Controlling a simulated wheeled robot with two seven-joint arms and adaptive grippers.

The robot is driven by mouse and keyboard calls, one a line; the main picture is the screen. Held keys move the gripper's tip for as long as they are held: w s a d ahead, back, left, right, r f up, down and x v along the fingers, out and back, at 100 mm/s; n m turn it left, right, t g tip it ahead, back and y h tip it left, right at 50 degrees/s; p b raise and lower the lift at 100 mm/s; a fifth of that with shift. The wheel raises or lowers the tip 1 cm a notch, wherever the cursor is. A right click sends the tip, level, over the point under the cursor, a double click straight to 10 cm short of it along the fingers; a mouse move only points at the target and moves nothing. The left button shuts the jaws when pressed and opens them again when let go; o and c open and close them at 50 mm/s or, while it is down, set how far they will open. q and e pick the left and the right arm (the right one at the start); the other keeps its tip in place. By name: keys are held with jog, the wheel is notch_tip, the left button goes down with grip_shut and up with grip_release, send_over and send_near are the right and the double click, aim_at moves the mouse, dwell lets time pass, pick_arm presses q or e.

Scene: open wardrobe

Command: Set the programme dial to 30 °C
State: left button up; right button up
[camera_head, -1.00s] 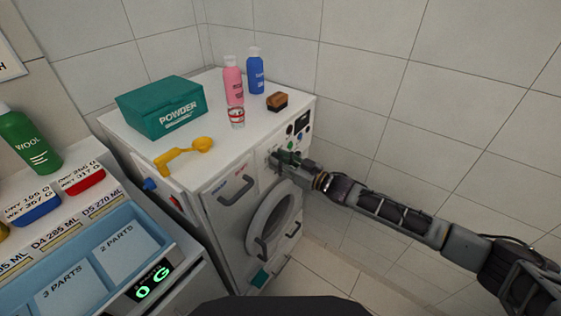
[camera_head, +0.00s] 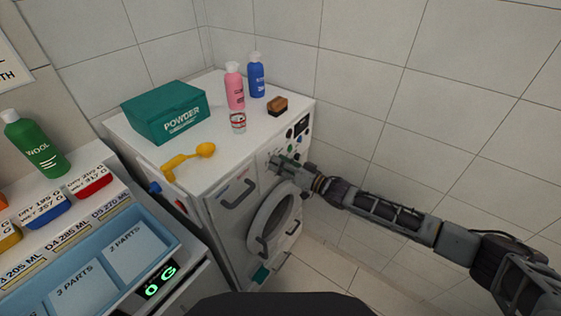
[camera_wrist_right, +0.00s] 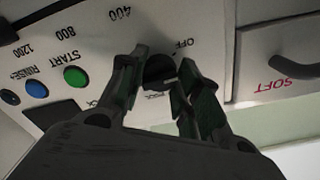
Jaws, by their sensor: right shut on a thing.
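The white washing machine (camera_head: 225,214) stands in front of me, with its controls on the upper front. My right gripper (camera_head: 276,164) is at the left part of that control panel. In the right wrist view its fingers (camera_wrist_right: 166,92) are shut around a small black dial (camera_wrist_right: 158,70). I cannot read the dial's setting, and no 30 °C mark is legible. My left gripper is not in view.
Green START (camera_wrist_right: 75,77) and blue (camera_wrist_right: 37,89) buttons sit beside the gripper, with a SOFT drawer (camera_wrist_right: 275,62) opposite. A powder box (camera_head: 166,112), yellow scoop (camera_head: 188,161), pink bottle (camera_head: 235,88), blue bottle (camera_head: 256,77) and brush (camera_head: 278,107) stand on top.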

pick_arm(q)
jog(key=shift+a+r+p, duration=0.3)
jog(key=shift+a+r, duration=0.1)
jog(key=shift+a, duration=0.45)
pick_arm(e)
jog(key=m, duration=0.3)
jog(key=shift+m, duration=0.3)
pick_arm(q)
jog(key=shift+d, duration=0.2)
pick_arm(e)
jog(key=o, duration=1)
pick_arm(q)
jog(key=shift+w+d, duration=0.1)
pick_arm(e)
jog(key=shift+o, duration=0.3)
jog(key=v, duration=1.2)
